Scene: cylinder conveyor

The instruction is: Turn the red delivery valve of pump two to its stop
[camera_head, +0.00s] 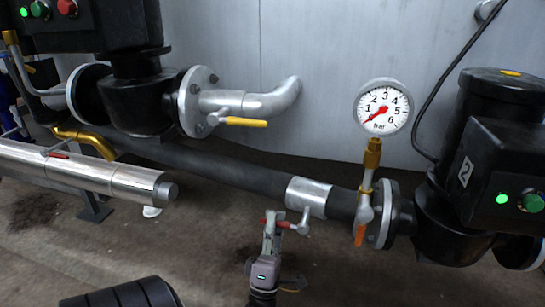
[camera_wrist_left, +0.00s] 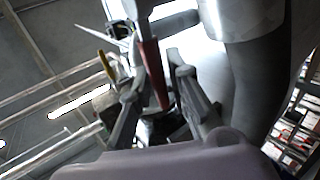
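The red-handled valve sits under the silver sleeve (camera_head: 309,197) on the dark pipe, left of pump two (camera_head: 480,165). Its red handle (camera_head: 285,224) points left. My left gripper (camera_head: 271,222) reaches up from below at the handle's free end. In the left wrist view, the red handle (camera_wrist_left: 152,75) lies between the two fingers of my left gripper (camera_wrist_left: 155,70). The fingers stand apart, with a gap visible beside the handle, so they look open around it. Whether one finger touches it is unclear. My right gripper is not in view.
A gauge (camera_head: 383,107) with a red needle near the low end stands above an orange lever (camera_head: 360,235). A yellow-handled valve (camera_head: 245,122) is on the upper left pipe. A thick silver pipe (camera_head: 90,172) ends at left. Open floor lies below the dark pipe.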

